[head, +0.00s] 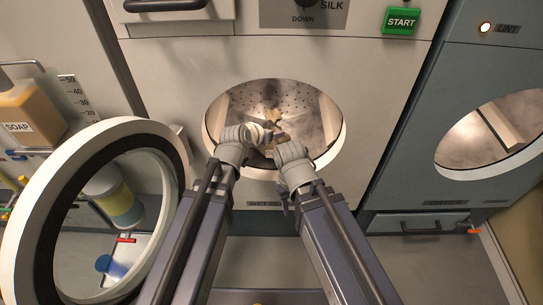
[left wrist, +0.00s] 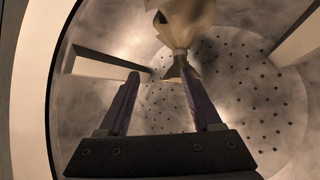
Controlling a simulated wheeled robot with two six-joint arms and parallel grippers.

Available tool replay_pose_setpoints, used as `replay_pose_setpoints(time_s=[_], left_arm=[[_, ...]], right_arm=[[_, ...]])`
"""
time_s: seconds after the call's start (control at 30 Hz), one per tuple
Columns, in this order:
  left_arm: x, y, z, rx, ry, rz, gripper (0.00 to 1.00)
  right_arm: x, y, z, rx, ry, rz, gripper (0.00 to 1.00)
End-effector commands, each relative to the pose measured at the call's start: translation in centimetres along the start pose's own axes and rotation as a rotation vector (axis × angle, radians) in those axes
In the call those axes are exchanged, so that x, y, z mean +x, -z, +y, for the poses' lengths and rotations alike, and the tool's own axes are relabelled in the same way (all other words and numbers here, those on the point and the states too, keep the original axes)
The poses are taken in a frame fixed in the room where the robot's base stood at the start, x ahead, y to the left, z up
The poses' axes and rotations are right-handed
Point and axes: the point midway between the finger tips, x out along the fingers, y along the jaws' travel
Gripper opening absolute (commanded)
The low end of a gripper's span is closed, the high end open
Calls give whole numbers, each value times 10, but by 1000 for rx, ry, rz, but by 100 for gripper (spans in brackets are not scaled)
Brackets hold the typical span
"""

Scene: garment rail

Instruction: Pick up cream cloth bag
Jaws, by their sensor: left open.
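The cream cloth bag (left wrist: 182,22) is inside the drum, in the upper middle of the left wrist view. It has a narrow neck and a small flared end pointing down the picture. In the head view it shows as a tan shape (head: 268,100) in the drum opening, partly hidden by my left gripper. My left gripper (head: 264,134) reaches into the opening. Its two fingers (left wrist: 160,76) are apart with nothing between them; the bag's flared end is close to the right fingertip, and I cannot tell if they touch. My right arm ends at the opening's lower edge; its fingers (head: 292,155) are not clear.
The round drum opening (head: 338,145) has a pale rim around both wrists. Drum paddles (left wrist: 100,65) stick inward at both sides. The open round door (head: 30,205) stands at left, near my left arm. A second machine (head: 400,165) is at right.

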Motion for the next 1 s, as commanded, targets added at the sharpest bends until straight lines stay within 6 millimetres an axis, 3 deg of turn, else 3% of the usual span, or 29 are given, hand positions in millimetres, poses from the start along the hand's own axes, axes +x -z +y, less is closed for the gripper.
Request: replay_pose_setpoints(time_s=[0.03, 0.3, 0.57, 0.83, 1.0], left_arm=[[16, -12, -6, 0, 10, 32, 65], [35, -13, -26, -4, 54, 158, 65], [36, -9, -30, -6, 63, 182, 65], [62, -5, -32, -4, 62, 180, 65], [63, -4, -32, -5, 62, 180, 65]], right_arm=[[25, 2, -2, -1, 0, 0, 50], [60, 4, -6, -2, -1, 1, 50], [63, 4, -6, -2, -1, 1, 50], [75, 4, -8, -4, 0, 1, 50], [75, 4, -8, -5, 0, 1, 50]])
